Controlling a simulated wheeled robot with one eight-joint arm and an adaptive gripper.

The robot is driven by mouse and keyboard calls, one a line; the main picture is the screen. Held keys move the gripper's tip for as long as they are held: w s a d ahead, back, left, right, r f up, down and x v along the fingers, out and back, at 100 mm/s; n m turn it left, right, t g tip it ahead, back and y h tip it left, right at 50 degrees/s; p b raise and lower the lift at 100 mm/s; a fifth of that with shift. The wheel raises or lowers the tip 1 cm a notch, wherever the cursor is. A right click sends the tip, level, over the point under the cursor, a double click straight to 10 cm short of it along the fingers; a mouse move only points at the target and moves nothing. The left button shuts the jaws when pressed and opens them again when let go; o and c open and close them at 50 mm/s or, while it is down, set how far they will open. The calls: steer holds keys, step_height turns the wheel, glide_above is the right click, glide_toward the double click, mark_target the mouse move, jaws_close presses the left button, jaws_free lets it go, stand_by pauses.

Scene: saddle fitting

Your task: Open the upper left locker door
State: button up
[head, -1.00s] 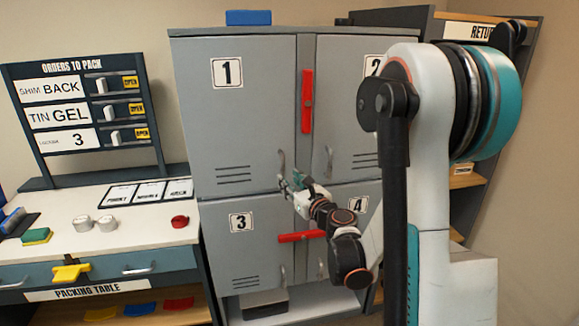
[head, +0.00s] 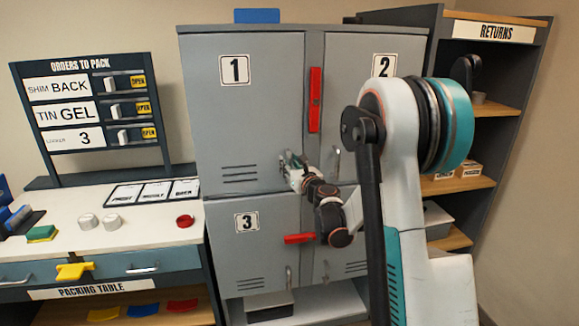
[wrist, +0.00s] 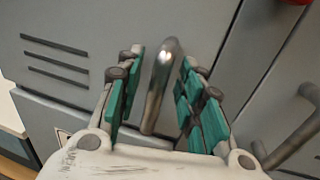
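The upper left locker door (head: 250,115), marked 1, is shut, flush with its frame. It also shows in the wrist view (wrist: 110,25). My gripper (head: 289,163) is at the door's lower right part, over its handle, which it largely hides in the head view. In the wrist view my gripper (wrist: 163,62) is open, with its green-padded fingers on either side of the metal handle (wrist: 160,90). Gaps show between the handle and both fingers. A red latch bar (head: 315,100) stands upright on the divider between doors 1 and 2.
Door 2's handle (head: 335,163) is close to the right of my gripper; it also shows in the wrist view (wrist: 290,135). Door 3 (head: 262,250) is below, with a horizontal red bar (head: 299,239). The packing table (head: 140,235) stands left, the returns shelf (head: 490,105) right.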

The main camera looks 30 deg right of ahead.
steer(key=shift+w, duration=0.5)
steer(key=shift+d, duration=0.1)
jaws_close()
steer(key=shift+s, duration=0.1)
